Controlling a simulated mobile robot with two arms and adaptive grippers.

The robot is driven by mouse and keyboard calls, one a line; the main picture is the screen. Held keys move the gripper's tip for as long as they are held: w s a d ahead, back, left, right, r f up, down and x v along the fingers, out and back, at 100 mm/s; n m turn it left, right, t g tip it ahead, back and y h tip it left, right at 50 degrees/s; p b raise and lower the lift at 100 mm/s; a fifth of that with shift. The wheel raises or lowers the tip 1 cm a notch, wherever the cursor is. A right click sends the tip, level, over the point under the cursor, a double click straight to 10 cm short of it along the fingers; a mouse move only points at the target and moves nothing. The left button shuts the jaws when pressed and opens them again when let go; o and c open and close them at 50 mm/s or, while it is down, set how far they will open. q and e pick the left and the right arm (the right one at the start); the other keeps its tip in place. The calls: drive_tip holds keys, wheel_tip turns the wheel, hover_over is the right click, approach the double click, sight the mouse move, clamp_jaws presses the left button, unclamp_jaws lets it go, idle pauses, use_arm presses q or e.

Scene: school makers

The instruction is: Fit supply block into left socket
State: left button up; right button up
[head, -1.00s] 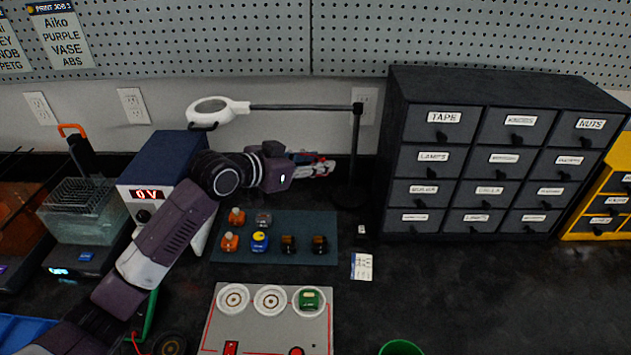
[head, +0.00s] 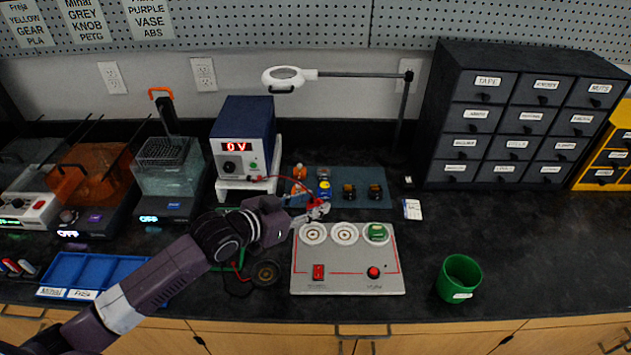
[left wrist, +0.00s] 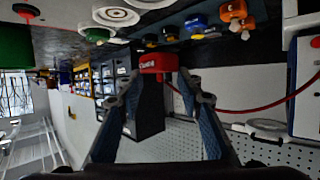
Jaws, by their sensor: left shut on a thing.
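My left gripper (head: 316,211) is shut on the red supply block (left wrist: 158,63), and a red wire runs from the block's side. In the head view the block shows just above the left socket (head: 313,234) in the picture, apart from it; its exact height is unclear. The left socket is a white ring, empty, on the grey board (head: 345,268). The middle socket (head: 345,234) is also empty. A green block (head: 377,232) sits in the right socket. My right gripper is not in view.
The red wire leads to the power supply (head: 245,135) reading 0 V. Behind the board, a dark mat (head: 345,203) holds several small components. A green cup (head: 459,278) stands at the right. A lamp (head: 290,77) and drawer cabinet (head: 520,120) are behind. The counter right of the board is mostly clear.

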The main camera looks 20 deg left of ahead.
use_arm(q)
drive_tip(key=shift+s+a+f+b, duration=0.1)
drive_tip(key=shift+s+f+b, duration=0.35)
drive_tip(key=shift+s+f, duration=0.3)
drive_tip(key=shift+w+f+b, duration=0.1)
drive_tip(key=shift+f+b, duration=0.25)
drive_tip(key=shift+f, duration=0.1)
wheel_tip(320, 180, down, 3)
drive_tip(key=b, duration=0.3)
drive_tip(key=shift+f+b, duration=0.15)
drive_tip(key=shift+b, duration=0.15)
drive_tip(key=shift+f+b, duration=0.4)
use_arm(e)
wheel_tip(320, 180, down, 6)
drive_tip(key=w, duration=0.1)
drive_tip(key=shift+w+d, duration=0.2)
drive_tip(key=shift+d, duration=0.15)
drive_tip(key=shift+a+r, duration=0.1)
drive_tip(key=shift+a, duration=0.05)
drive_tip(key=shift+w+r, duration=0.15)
